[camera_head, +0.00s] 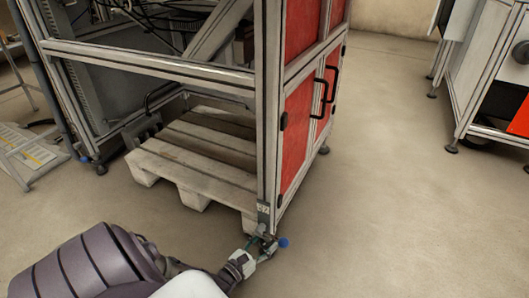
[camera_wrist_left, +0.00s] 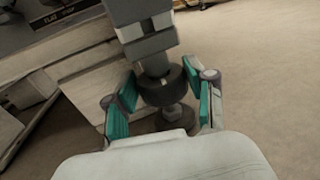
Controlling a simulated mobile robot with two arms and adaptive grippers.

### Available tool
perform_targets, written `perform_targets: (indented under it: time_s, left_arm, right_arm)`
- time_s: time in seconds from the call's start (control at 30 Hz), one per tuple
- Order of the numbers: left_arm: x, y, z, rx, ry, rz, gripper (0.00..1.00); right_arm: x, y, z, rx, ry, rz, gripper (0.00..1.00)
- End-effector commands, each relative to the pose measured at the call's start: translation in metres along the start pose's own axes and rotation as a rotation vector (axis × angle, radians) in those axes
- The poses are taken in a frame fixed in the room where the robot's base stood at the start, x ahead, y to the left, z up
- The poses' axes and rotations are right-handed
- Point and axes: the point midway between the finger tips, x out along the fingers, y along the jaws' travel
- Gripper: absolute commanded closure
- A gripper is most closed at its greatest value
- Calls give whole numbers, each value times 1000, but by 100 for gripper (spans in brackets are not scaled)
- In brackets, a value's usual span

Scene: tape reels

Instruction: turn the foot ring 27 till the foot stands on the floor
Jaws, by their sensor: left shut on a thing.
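The foot ring 27 is the dark ring (camera_wrist_left: 161,86) on the grey post (camera_wrist_left: 150,40) of the machine frame, in the left wrist view. A dark foot pad (camera_wrist_left: 174,114) shows below it, partly hidden by my wrist; I cannot tell whether it touches the floor. My left gripper (camera_wrist_left: 163,98) is shut on the ring, one teal-padded finger on each side. In the head view my left gripper (camera_head: 262,243) is at the bottom of the front corner post (camera_head: 267,150), below a small label (camera_head: 263,209) too small to read. My right gripper is not in view.
A wooden pallet (camera_head: 180,165) lies under the frame, left of the corner post. A small blue thing (camera_head: 283,242) shows beside my fingers. Red door panels (camera_head: 297,130) with black handles rise to the right. The floor (camera_head: 400,200) is clear on the right.

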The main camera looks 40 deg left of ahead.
Motion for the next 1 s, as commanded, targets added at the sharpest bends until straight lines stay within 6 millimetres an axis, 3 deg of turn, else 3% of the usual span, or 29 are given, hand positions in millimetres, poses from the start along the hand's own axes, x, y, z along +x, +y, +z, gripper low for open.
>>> perform_targets:
  time_s: [0.47, 0.5, 0.6, 0.63, 1.0]
  left_arm:
    - [2, 1, 2, -1, -5, -10, 80]
    - [2, 1, 2, -1, -6, -10, 40]
    - [2, 1, 2, -1, -5, -10, 24]
    - [2, 1, 2, -1, -4, -11, 20]
    - [-3, 1, 0, 0, 0, -12, 20]
  right_arm:
    - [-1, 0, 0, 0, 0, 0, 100]
    - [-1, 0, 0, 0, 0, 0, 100]
    - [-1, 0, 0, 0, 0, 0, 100]
    - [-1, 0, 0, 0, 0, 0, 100]
    - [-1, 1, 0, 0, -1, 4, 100]
